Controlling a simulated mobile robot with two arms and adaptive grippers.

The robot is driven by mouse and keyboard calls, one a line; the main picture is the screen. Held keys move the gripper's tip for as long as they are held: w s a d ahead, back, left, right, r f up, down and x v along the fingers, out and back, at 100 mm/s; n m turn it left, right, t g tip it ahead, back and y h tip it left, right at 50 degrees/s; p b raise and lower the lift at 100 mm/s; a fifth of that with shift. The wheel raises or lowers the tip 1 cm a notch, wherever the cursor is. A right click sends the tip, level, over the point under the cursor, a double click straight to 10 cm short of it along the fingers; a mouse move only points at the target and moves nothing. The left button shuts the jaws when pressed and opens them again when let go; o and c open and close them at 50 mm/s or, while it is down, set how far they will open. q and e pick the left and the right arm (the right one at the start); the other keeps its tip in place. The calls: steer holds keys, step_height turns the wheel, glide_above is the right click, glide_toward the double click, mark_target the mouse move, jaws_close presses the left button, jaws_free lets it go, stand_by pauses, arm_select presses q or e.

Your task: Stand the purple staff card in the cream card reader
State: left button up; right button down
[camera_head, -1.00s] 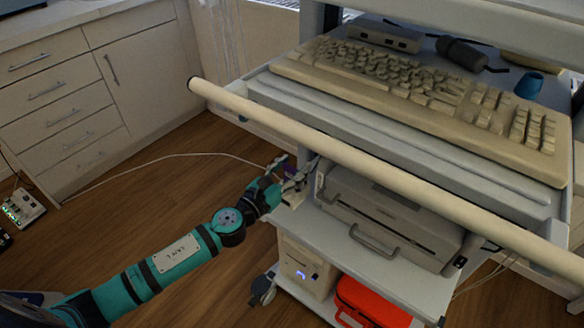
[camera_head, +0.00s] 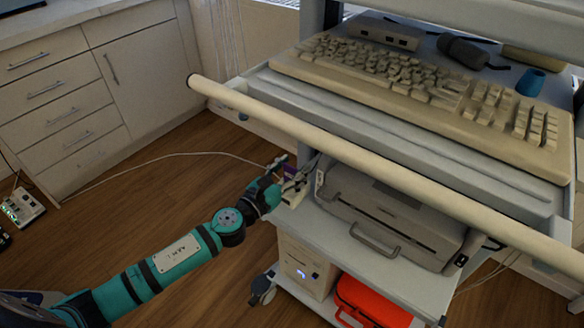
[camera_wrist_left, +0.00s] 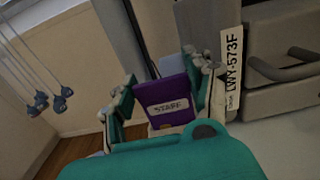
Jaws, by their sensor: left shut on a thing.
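The purple staff card (camera_wrist_left: 166,101), with a pale STAFF label, stands roughly upright between the fingers of my left gripper (camera_wrist_left: 163,92). The gripper is shut on it. In the head view the card shows as a small purple patch (camera_head: 289,170) at the left gripper (camera_head: 282,176). The cream card reader (camera_head: 293,197) sits at the left front corner of the cart's middle shelf, just under the gripper. In the wrist view a cream strip (camera_wrist_left: 160,131) shows below the card. I cannot tell whether the card's lower edge is in the slot. My right gripper is out of view.
A grey printer (camera_head: 390,218) stands on the same shelf, right of the reader. A cream rail (camera_head: 370,175) and the keyboard shelf (camera_head: 400,130) are above. A cream box (camera_head: 306,266) and an orange case (camera_head: 372,304) sit below. Open wooden floor lies left.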

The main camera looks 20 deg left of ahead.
arm_select(q)
steer(key=o, duration=0.8)
steer(key=shift+o, duration=0.2)
steer(key=v, duration=1.2)
